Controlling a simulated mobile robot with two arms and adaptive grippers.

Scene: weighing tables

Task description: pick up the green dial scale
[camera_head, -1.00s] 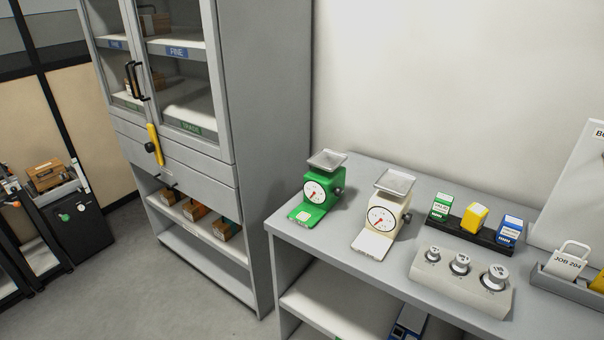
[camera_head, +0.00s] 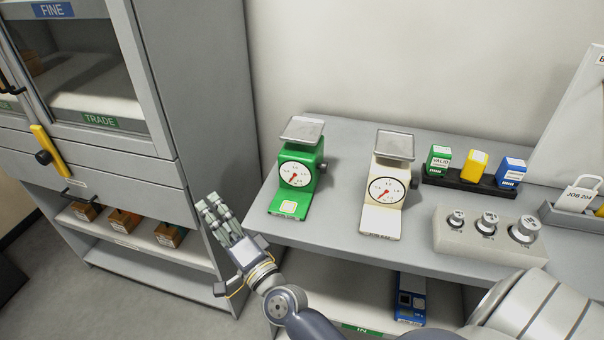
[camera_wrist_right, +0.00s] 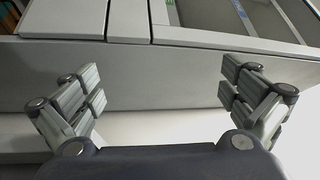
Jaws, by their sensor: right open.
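The green dial scale (camera_head: 297,172) stands upright on the grey table (camera_head: 345,146) near its left end, with a square metal pan on top and a white dial facing me. My right gripper (camera_head: 213,207) is to the left of the scale, beside the table's left front corner and apart from the scale. In the right wrist view the right gripper (camera_wrist_right: 162,88) is open, with nothing between its fingers. The scale is not visible in that view. My left gripper is not in view.
A white dial scale (camera_head: 384,190) stands right of the green one. Further right are a holder (camera_head: 470,183) with coloured boxes and a block (camera_head: 455,241) with metal weights. A grey cabinet (camera_head: 215,120) rises on the left. A blue device (camera_head: 410,300) is on the lower shelf.

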